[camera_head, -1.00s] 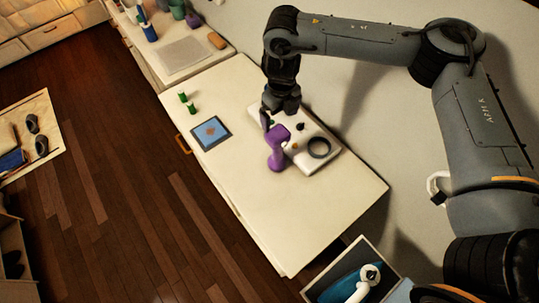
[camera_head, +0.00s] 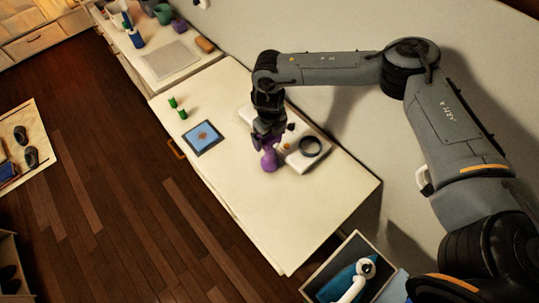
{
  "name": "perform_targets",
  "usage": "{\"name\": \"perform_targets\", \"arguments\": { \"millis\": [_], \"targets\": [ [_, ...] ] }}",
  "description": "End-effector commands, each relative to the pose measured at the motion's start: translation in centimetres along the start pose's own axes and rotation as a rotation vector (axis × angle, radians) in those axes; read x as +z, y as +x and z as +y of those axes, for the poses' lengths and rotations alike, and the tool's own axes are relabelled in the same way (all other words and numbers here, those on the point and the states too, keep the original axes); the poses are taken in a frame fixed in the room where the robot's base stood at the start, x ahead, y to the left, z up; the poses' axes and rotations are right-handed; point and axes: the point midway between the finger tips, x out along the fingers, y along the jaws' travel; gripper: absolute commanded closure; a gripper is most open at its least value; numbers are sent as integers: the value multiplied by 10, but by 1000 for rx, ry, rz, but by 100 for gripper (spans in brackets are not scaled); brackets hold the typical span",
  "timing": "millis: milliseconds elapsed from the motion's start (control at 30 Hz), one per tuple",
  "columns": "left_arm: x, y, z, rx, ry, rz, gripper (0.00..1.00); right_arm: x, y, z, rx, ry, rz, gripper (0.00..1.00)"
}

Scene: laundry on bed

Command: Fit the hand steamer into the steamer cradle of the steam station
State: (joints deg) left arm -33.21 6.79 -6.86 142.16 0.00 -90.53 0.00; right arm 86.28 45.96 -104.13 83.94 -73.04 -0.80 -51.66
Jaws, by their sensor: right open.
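The purple hand steamer (camera_head: 269,160) stands on the cream tabletop at the front left edge of the steam station; its upper part is hidden behind my right gripper. The steam station (camera_head: 312,162) is a white slab with a dark ring (camera_head: 310,146), an orange knob and a small black part on top. I take the ring for the steamer cradle. My right gripper (camera_head: 262,142) points down at the steamer's upper part and is open; whether its fingers touch the steamer cannot be told. My left gripper is not in view.
A blue-screened tablet (camera_head: 203,138) and two small green items (camera_head: 178,108) lie to the left on the table (camera_head: 265,215). The table's near part is clear. An open bin (camera_head: 318,279) with blue cloth and a white handled object stands below the near end.

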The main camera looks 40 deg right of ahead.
Motion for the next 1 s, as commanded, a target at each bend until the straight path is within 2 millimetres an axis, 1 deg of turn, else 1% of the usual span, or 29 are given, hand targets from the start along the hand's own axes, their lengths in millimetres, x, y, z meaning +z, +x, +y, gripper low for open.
{"name": "perform_targets", "arguments": {
  "millis": [167, 267, 400, 767, 1000],
  "targets": [
    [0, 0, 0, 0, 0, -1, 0, 0, 0, 0, 0, 0, 0, 0],
    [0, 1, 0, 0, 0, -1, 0, 0, 0, 0, 0, 0, 0, 14],
    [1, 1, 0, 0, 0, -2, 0, 0, 0, 0, 0, 0, 0, 35],
    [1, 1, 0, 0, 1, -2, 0, 0, 0, 0, 0, 0, 0, 90],
    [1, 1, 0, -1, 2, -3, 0, 1, -1, 0, 0, 0, -2, 91]
  ]
}}
